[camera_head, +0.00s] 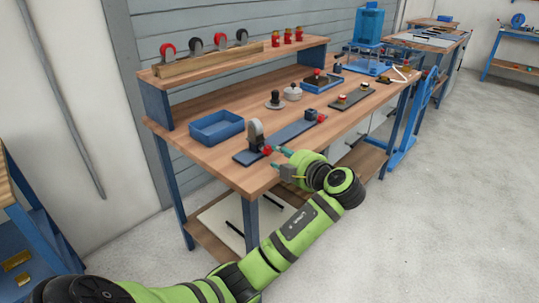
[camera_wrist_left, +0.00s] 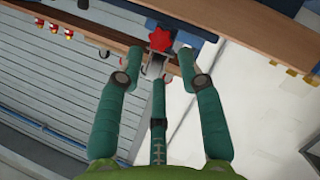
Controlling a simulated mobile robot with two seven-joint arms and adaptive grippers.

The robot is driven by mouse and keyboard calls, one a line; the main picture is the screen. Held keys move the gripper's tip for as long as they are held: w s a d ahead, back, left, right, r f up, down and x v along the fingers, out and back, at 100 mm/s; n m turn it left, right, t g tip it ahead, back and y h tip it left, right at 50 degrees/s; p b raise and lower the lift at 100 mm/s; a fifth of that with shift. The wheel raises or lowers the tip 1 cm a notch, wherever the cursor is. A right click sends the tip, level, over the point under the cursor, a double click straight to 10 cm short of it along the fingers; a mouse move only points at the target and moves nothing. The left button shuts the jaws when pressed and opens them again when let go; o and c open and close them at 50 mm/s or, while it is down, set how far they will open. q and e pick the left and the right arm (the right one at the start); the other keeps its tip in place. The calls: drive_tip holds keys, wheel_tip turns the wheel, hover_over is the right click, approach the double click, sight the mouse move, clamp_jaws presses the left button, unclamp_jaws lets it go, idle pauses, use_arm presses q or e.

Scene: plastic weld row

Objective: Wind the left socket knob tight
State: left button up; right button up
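A red star-shaped knob (camera_head: 267,150) sits on the front of a grey upright socket (camera_head: 256,134) at the left end of a dark blue plate on the workbench. My left gripper (camera_head: 281,160) is just in front of the knob, its green fingers pointing at it. In the left wrist view the red knob (camera_wrist_left: 160,40) shows just beyond the spread fingertips of the open gripper (camera_wrist_left: 160,65), roughly centred between them. I cannot tell whether any finger touches it. A second red knob (camera_head: 321,118) is on a block at the plate's right end. My right gripper is not in view.
A blue tray (camera_head: 216,128) lies left of the plate. Behind the plate are a dark knobbed piece (camera_head: 274,100) and a pale one (camera_head: 293,92). A raised shelf (camera_head: 230,63) runs along the back. Floor in front is clear.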

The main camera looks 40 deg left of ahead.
sight(269, 152)
use_arm(q)
drive_tip(key=x, duration=0.5)
drive_tip(key=shift+a, duration=0.1)
drive_tip(key=shift+s, duration=0.1)
clamp_jaws()
